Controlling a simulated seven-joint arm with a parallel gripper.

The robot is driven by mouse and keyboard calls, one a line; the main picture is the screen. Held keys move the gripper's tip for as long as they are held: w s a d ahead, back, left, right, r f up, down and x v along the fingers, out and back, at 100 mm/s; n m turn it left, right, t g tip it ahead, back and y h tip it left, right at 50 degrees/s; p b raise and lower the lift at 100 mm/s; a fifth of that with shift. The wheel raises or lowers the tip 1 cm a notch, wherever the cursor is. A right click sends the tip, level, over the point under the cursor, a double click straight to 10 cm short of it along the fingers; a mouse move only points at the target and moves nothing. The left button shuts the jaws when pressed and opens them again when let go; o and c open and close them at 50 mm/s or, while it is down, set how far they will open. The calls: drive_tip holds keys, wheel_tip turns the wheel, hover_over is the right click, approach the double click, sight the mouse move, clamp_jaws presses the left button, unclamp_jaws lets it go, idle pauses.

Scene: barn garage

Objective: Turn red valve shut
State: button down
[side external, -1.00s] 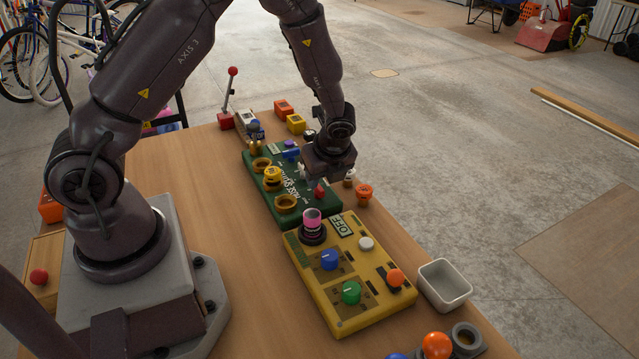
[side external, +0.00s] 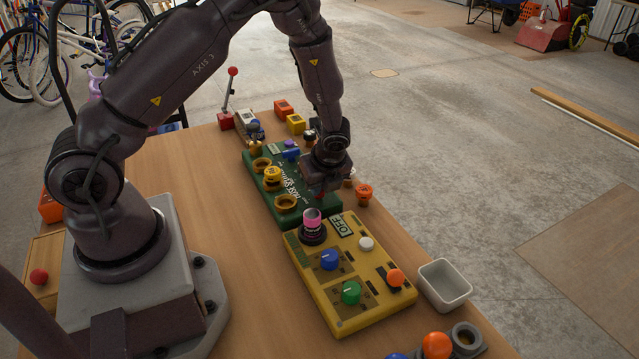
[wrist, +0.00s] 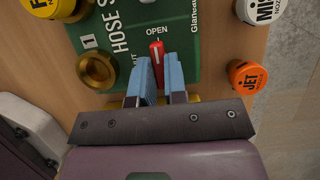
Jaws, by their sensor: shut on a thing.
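The red valve (wrist: 156,46) is a small red handle with a white line. It sits on the green hose station board (side external: 302,212), just below the printed word OPEN in the wrist view. My gripper (wrist: 158,68) has its two blue fingers on either side of the handle and is shut on it. In the side external view my gripper (side external: 323,191) is low over the board's right part and mostly hides the valve. The lower end of the handle is between the fingers.
Brass rings (side external: 286,203) and a yellow cap (side external: 272,173) are left of my gripper. An orange JET cap (wrist: 248,76) stands close by on the right. A yellow panel (side external: 338,318) with knobs and a pink-topped post (side external: 312,219) lies in front, near a white bin (side external: 445,284).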

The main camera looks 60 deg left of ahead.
drive_tip(key=n+g, duration=0.1)
drive_tip(key=n, duration=0.3)
drive_tip(key=shift+w+n+g+h, duration=0.15)
drive_tip(key=shift+n+g+h, duration=0.15)
drive_tip(key=shift+n+g, duration=0.1)
drive_tip(key=n, duration=0.2)
drive_tip(key=n+g, duration=0.1)
drive_tip(key=n, duration=0.1)
drive_tip(key=shift+w+a+n+g+h, duration=0.1)
drive_tip(key=shift+n+g+h, duration=0.2)
drive_tip(key=shift+h, duration=0.1)
drive_tip(key=n, duration=0.2)
drive_tip(key=n+h, duration=0.1)
drive_tip(key=n, duration=0.1)
drive_tip(key=shift+w+a+g+h, duration=0.1)
drive_tip(key=shift+g+h, duration=0.2)
drive_tip(key=shift+g, duration=0.1)
drive_tip(key=shift+a+n+h, duration=0.1)
drive_tip(key=shift+n+h, duration=0.7)
drive_tip(key=shift+n, duration=1.5)
drive_tip(key=c, duration=1.2)
unclamp_jaws()
drive_tip(key=shift+o, duration=0.2)
drive_tip(key=v, duration=1.3)
drive_tip(key=shift+w, duration=0.15)
